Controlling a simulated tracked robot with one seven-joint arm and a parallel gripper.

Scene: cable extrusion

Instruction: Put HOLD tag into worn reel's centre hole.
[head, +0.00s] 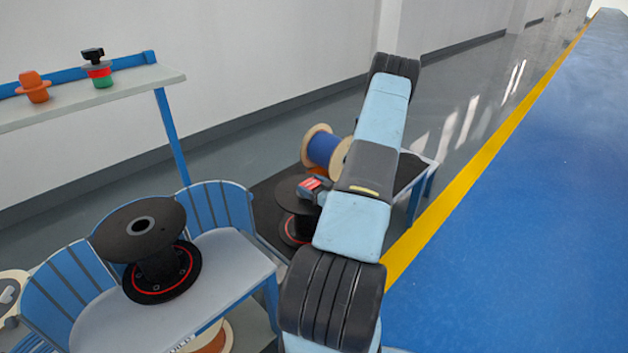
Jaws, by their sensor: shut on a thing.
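A black reel (159,269) stands upright on a light stand at the left, with a red ring on its lower flange and an open centre hole in its top (143,226). A second black reel with a red ring (296,211) stands farther back, partly behind my arm. I cannot tell from their looks which one is worn. A small grey and red thing (314,187) shows at that second reel's top, against my arm's left side; I cannot tell what it is. I cannot make out the HOLD tag. My gripper does not show; my arm covers part of the scene.
Blue slatted guards (218,207) flank the light stand (222,262). A shelf (125,94) at upper left holds an orange plug (33,87) and a red-green plug with black knob (97,68). A blue-wound reel (322,148) is behind. The blue floor (510,220) is clear.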

